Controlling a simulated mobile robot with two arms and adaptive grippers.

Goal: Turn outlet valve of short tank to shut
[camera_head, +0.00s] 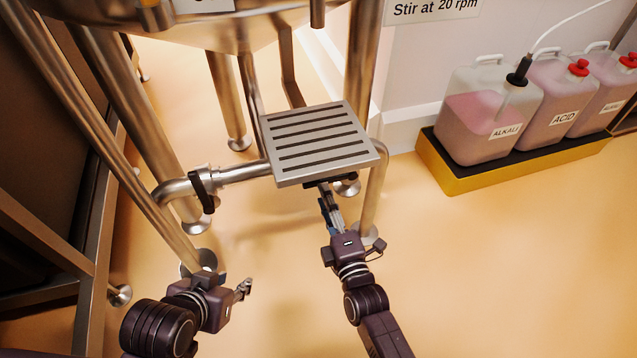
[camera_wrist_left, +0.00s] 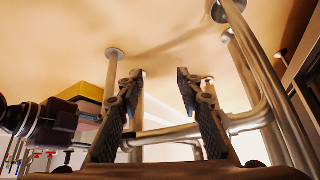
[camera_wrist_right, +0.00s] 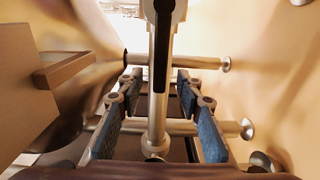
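A metal tank (camera_head: 240,28) shows only its rounded underside at the top of the head view. Below it, a steel pipe (camera_head: 244,172) carries a valve with a black lever (camera_head: 202,190), which hangs across the pipe. I cannot tell which tank this valve serves. My left gripper (camera_head: 245,287) is open and empty, low in front of the lever and apart from it; its fingers also show in the left wrist view (camera_wrist_left: 157,82). My right gripper (camera_head: 325,188) is under the slotted plate's front edge. In the right wrist view its fingers (camera_wrist_right: 155,85) are apart, with an upright metal bar between them; contact is unclear.
The slotted metal plate (camera_head: 322,150) partly hides the pipework behind my right gripper. Steel legs (camera_head: 230,105) and a left frame (camera_head: 95,225) crowd the valve. Jugs, including alkali (camera_head: 470,130), stand in a yellow-edged tray (camera_head: 480,178) at right. The front right floor is clear.

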